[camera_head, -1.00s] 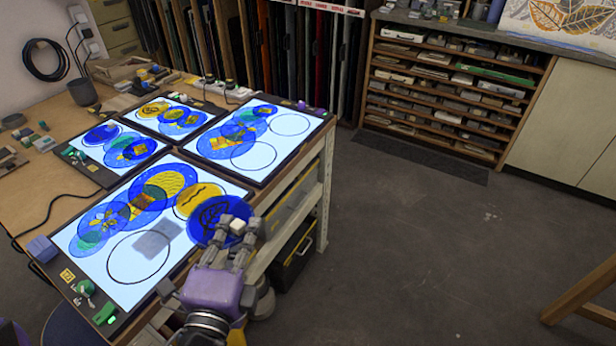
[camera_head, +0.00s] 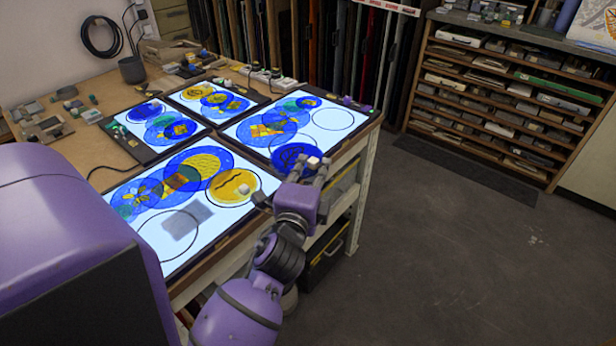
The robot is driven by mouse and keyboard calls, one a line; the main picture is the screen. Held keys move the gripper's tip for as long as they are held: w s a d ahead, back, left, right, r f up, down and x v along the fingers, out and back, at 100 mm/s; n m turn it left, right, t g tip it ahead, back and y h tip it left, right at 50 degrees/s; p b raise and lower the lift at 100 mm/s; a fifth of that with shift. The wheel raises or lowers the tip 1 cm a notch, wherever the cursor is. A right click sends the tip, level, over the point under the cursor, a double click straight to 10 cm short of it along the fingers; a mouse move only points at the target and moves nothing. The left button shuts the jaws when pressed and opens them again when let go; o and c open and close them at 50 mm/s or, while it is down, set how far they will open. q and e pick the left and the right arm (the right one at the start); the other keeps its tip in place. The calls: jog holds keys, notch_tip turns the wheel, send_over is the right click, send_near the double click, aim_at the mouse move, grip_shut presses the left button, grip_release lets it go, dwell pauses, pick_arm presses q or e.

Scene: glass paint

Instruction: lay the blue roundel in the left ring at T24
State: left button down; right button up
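The blue roundel (camera_head: 289,155), dark-patterned with a small white block on it, is at the near edge of the right rear light panel (camera_head: 352,124). My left gripper (camera_head: 311,169) has its fingers at the white block and looks shut on the roundel. I cannot tell whether the roundel touches the panel or is held just above. The panel's right ring (camera_head: 334,119) is empty. No T24 label is readable. My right gripper is not in view.
The front light panel (camera_head: 215,222) holds overlapping blue and yellow roundels, a grey square and an empty ring. Two smaller lit panels stand behind, with blue and yellow discs. My large purple body part hides the lower left. Open floor lies right of the table.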

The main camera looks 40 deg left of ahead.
pick_arm(q)
jog(key=w+a+f+b, duration=0.1)
jog(key=w+a+f, duration=0.4)
jog(key=f, duration=0.5)
jog(key=shift+w+f+b, duration=0.15)
jog(key=shift+w+b, duration=0.2)
jog(key=shift+w, duration=0.2)
jog(key=c, duration=2.4)
grip_release()
jog(key=shift+f, duration=0.25)
jog(key=o, duration=0.5)
jog(key=shift+r, duration=0.1)
jog(key=shift+c, duration=0.2)
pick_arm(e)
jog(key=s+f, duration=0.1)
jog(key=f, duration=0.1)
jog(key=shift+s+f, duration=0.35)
